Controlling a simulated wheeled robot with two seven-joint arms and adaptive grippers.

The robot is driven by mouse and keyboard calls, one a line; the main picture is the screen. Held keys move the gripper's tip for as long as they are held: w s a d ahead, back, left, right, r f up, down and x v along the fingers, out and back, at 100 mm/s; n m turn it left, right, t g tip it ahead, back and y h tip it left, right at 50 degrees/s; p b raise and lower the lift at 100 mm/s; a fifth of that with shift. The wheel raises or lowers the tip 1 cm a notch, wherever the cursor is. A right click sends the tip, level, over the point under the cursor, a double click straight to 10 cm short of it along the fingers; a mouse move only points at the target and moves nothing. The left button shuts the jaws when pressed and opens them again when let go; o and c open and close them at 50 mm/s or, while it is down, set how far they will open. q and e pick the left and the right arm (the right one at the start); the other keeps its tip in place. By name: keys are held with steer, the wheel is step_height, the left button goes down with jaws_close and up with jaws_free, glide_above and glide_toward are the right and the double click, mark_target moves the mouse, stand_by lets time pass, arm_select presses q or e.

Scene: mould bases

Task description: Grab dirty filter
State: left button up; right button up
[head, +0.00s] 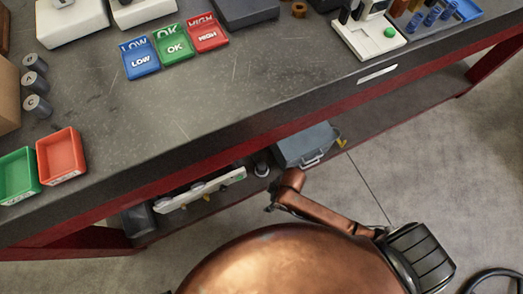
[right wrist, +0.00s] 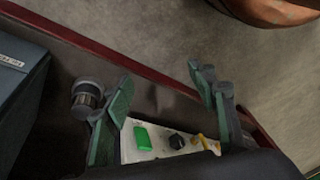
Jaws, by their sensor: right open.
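A dark cylinder with a paler ridged band, likely the dirty filter, stands on the lower shelf in the right wrist view (right wrist: 88,95). It also shows small in the head view (head: 262,166), beside the grey box. My right gripper (right wrist: 162,74) is open and nothing shows between its fingers. The cylinder is outside the gap, just left of the left finger in that view, and partly overlapped by it; I cannot tell whether they touch. In the head view my right gripper (head: 271,204) is small and dark, at the shelf's front edge. My left gripper is not in view.
A grey box (head: 305,146) and a white panel (head: 200,189) with a green button (right wrist: 142,138) flank the cylinder. The tabletop overhangs the shelf. Several grey cylinders (head: 35,83), a red tray (head: 62,157) and a green tray (head: 19,176) are on top.

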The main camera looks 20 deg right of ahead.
steer(key=w+a+f+n, duration=0.2)
steer(key=w+n, duration=0.1)
steer(key=w, duration=0.4)
steer(key=n+h, duration=0.3)
glide_above(262, 166)
steer(key=shift+w+r, duration=0.1)
steer(key=shift+r, duration=0.15)
steer(key=shift+w+d+f, duration=0.2)
steer(key=shift+d, duration=0.05)
step_height(262, 166, down, 2)
steer(key=shift+f+b, duration=0.25)
steer(key=shift+b, duration=0.6)
steer(key=f+b, duration=0.2)
steer(key=f, duration=0.1)
steer(key=f+b, duration=0.1)
steer(key=shift+s+a+f, duration=0.3)
steer(key=shift+s+f, duration=0.05)
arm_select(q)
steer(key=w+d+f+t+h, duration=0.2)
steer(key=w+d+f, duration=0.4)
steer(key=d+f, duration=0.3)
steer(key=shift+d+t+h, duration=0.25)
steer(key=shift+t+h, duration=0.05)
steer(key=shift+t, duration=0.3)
arm_select(e)
steer(key=shift+c, duration=0.6)
